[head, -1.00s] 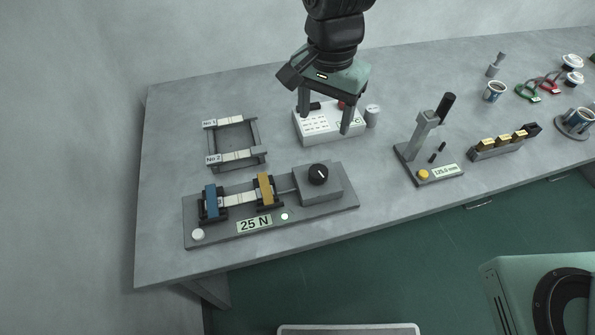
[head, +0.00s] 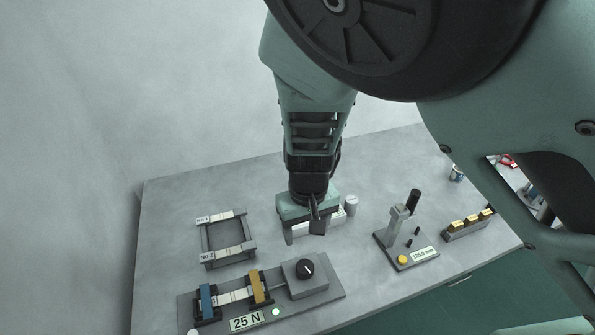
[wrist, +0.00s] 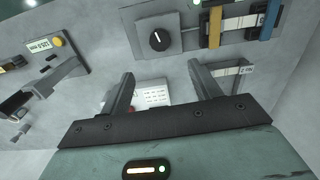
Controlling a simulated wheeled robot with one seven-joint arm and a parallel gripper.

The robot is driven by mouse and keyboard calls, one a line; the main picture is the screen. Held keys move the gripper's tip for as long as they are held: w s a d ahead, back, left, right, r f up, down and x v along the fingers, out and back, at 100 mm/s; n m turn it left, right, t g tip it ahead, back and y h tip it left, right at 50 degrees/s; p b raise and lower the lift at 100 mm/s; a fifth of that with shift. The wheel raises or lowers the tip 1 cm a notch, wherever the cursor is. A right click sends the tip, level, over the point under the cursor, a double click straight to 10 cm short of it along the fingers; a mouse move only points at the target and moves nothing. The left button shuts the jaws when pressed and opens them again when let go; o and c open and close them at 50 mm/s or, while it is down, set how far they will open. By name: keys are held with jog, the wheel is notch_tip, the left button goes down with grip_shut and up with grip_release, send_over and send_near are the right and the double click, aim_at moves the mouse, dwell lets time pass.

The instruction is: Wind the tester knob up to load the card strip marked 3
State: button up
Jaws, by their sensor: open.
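The tester (head: 330,289) lies at the front left of the bench in the head view. Its black knob (head: 306,268) has a white pointer line and sits on a grey box; it also shows in the wrist view (wrist: 158,39). A pale card strip (head: 232,297) spans the blue clamp (head: 207,301) and yellow clamp (head: 258,287); I cannot read its mark. The readout (head: 246,322) shows 25 N. My gripper (head: 303,236) is open and empty, pointing down behind the knob. In the wrist view its fingertips (wrist: 160,72) are apart, with the knob beyond them.
A rack (head: 203,243) holds strips labelled No 1 and No 2 behind the tester. A white box (head: 328,222) with printed lettering is partly hidden by my gripper. A lever gauge (head: 396,228) and a block with yellow tags (head: 466,224) stand to the right.

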aim_at(305, 266)
notch_tip(305, 266, down, 14)
jog(key=shift+p, duration=1.05)
jog(key=c, duration=1)
